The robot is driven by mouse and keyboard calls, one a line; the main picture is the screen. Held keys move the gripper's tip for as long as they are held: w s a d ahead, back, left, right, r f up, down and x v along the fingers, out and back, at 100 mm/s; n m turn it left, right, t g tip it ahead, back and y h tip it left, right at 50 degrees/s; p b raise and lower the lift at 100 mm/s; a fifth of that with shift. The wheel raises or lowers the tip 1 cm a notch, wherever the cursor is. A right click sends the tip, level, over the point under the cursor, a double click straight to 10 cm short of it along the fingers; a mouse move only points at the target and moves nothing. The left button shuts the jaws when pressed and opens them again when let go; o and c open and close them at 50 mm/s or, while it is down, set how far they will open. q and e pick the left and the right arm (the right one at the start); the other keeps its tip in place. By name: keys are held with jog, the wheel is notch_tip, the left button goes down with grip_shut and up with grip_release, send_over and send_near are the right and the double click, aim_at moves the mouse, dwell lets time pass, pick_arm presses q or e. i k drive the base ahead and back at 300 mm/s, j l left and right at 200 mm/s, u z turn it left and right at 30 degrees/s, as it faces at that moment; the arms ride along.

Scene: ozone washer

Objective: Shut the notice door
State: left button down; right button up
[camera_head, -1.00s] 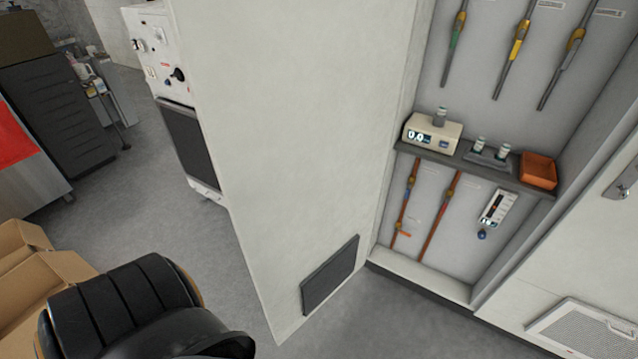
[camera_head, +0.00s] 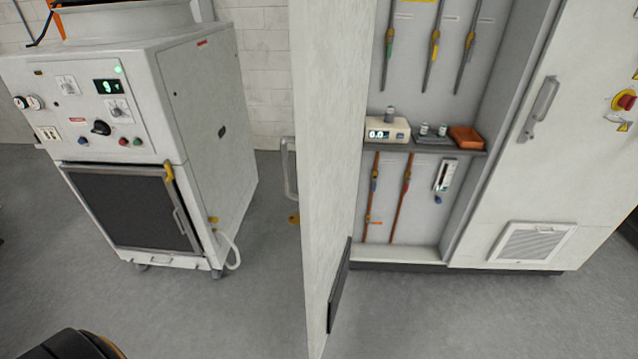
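A tall pale door panel (camera_head: 330,130), which I take to be the notice door, stands wide open and upright in the middle of the view. I see it at a steep angle, with a dark vent plate (camera_head: 339,285) low on its face. A pale bar handle (camera_head: 288,170) sticks out past its left edge. No notice can be read on it. To its right is the open cabinet bay (camera_head: 424,105), with hanging probes above and below a shelf. Neither of my grippers is in view.
A white machine on casters (camera_head: 125,130) stands at the left. A shut cabinet door (camera_head: 545,150) with a handle and vent grille is at the right. A black rounded object (camera_head: 65,346) shows at the bottom left. The grey floor (camera_head: 440,315) before the bay is clear.

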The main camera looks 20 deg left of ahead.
aim_at(331, 41)
jog(key=i+j+z, duration=0.1)
jog(key=j, duration=0.5)
jog(key=i+j+z, duration=0.1)
jog(key=j, duration=0.55)
jog(key=i+j+z, duration=0.1)
jog(key=j, duration=0.5)
jog(key=k+j+z, duration=0.1)
jog(key=j, duration=0.3)
jog(key=k+j+z, duration=0.1)
jog(key=j, duration=0.35)
jog(key=k+j, duration=0.25)
jog(key=j, duration=0.15)
jog(key=k+j+z, duration=0.15)
jog(key=j, duration=0.25)
jog(key=k+j+z, duration=0.1)
jog(key=j, duration=0.3)
jog(key=k, duration=0.05)
